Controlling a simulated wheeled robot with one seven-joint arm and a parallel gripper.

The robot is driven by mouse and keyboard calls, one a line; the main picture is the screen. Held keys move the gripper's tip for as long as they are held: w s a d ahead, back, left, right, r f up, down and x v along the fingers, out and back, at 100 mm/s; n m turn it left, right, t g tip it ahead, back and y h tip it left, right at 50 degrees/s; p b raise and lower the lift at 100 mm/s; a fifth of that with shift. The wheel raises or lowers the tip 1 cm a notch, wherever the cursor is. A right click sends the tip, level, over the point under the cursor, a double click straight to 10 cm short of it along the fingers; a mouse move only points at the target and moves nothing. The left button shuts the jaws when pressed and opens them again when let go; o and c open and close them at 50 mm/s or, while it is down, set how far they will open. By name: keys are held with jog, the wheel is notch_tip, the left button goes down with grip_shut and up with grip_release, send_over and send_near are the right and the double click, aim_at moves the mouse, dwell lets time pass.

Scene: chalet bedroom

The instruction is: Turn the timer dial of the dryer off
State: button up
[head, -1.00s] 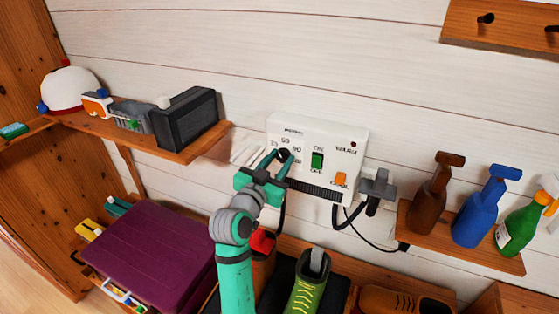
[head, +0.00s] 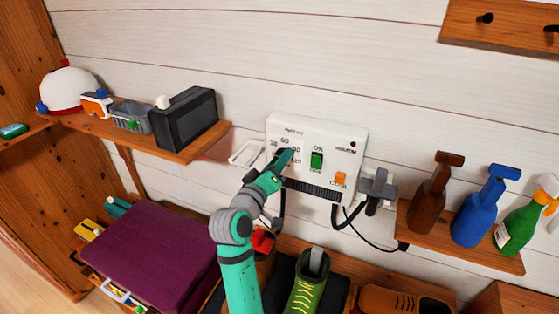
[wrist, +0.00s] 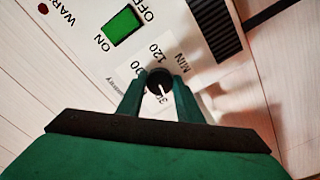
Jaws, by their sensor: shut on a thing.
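The white dryer box (head: 336,146) hangs on the plank wall. Its timer dial (wrist: 158,82) is a small black knob with a white pointer line, seen in the wrist view among printed numbers such as 120. There the pointer slants down and slightly right in the picture. My gripper (wrist: 157,88) is shut on the dial, with one green finger on each side of it. In the head view my gripper (head: 286,160) is at the left of the dryer's front and hides the dial.
A green switch (head: 317,160), an orange button (head: 339,180) and a dark vent (head: 313,190) are close to the right and below. A grey holder with a cable (head: 378,188) is at the dryer's right. Shelves with bottles (head: 478,213) and a black box (head: 184,120) flank it.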

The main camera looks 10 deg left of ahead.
jog(key=shift+r+n, duration=0.1)
jog(key=shift+n, duration=4.1)
jog(key=shift+d, duration=0.1)
jog(key=o, duration=1)
jog(key=shift+w, duration=0.15)
jog(key=shift+o, duration=0.2)
jog(key=v, duration=1.1)
jog(key=shift+a, duration=0.25)
